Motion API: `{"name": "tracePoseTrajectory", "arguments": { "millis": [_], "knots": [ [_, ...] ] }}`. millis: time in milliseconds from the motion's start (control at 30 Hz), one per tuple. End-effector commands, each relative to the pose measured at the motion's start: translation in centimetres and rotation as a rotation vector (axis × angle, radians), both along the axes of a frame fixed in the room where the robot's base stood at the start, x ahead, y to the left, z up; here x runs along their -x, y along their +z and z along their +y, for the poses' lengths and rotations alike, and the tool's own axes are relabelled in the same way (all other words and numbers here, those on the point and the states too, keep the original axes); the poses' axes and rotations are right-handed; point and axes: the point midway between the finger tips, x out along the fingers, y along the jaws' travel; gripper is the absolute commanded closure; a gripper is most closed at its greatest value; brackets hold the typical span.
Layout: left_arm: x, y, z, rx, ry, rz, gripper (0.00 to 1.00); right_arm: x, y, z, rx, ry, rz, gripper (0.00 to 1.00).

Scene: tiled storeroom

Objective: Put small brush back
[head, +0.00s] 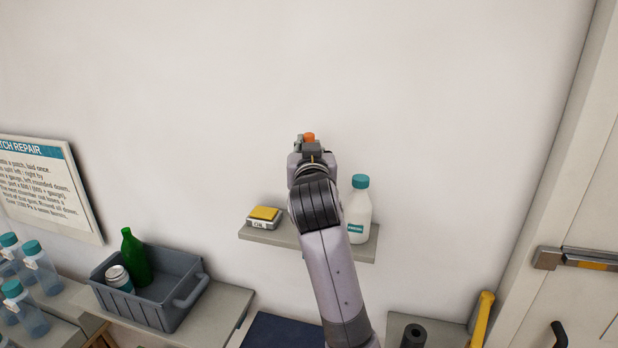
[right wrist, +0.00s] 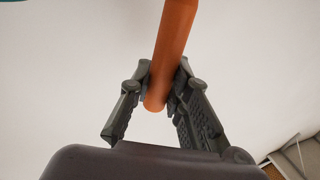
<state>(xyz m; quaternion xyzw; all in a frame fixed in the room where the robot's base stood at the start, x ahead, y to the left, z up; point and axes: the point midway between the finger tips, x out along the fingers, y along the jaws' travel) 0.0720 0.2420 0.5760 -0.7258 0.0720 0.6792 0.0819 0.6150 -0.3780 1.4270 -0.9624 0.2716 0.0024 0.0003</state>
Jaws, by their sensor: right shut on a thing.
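My right gripper (head: 309,145) is raised above the small wall shelf (head: 290,236), in front of the bare wall. In the right wrist view my right gripper (right wrist: 160,88) is shut on an orange-brown rod, the handle of the small brush (right wrist: 172,50). The handle runs up out of the frame, so the bristle end is not in that view. In the head view only a short orange piece of the brush (head: 309,136) shows above the gripper. My left gripper is not in view.
A white bottle (head: 358,214) with a teal cap and a small yellow-topped device (head: 264,215) stand on the shelf. A grey bin (head: 160,310) holds a green bottle (head: 134,258) and a jar (head: 118,277). A door (head: 570,270) is at right. The wall above the shelf is clear.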

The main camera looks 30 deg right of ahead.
Motion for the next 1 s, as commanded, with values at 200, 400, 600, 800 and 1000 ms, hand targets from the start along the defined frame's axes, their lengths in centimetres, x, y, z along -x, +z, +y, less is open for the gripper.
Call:
{"name": "tracePoseTrajectory", "arguments": {
  "millis": [200, 400, 600, 800, 1000],
  "knots": [
    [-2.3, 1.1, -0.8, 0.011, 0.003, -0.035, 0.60, 0.0, -3.5, 0.0, 0.002, 0.000, 0.003, 1.00],
    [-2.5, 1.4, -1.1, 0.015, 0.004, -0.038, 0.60, 0.0, -5.2, 0.0, 0.002, 0.000, 0.004, 1.00],
    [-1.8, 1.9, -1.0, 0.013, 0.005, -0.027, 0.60, 0.0, -7.7, 0.0, 0.001, 0.000, 0.002, 1.00],
    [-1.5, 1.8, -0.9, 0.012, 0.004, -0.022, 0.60, 0.0, -7.8, 0.0, 0.001, 0.001, -0.002, 1.00],
    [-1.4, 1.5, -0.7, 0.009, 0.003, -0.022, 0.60, 0.0, -8.2, 0.0, 0.000, 0.000, -0.001, 0.82]
  ]
}}
